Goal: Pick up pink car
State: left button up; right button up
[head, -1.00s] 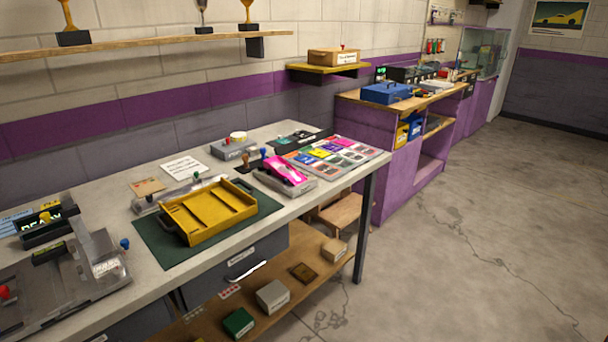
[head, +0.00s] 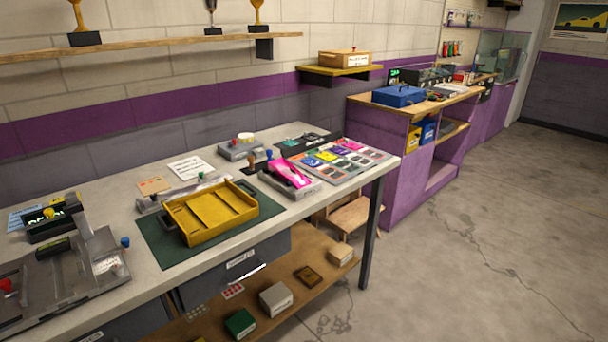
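The pink car (head: 289,173) sits on a grey block-like stand (head: 302,190) near the right end of the workbench (head: 330,190). It lies to the right of the yellow tray (head: 235,219) and left of a board of coloured cards. Neither of my grippers is in view.
The yellow tray rests on a dark green mat (head: 163,255). A grey fixture (head: 65,285) stands at the left end of the bench. The coloured card board (head: 352,176) lies at the right end. A blue toolbox (head: 398,95) sits on the purple counter behind. Open concrete floor (head: 480,230) lies to the right.

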aim_at(284, 170)
jog(key=i+l+u, duration=0.1)
jog(key=u, duration=0.25)
jog(key=l+u, duration=0.15)
jog(key=u, duration=0.2)
jog(key=i+l+u, duration=0.15)
jog(key=l+u, duration=0.1)
jog(key=l, duration=0.3)
jog(key=i+l+u, duration=0.15)
jog(key=l, duration=0.15)
jog(key=i+l+u, duration=0.1)
jog(key=l, duration=0.75)
jog(key=i+u, duration=0.05)
jog(key=i, duration=0.05)
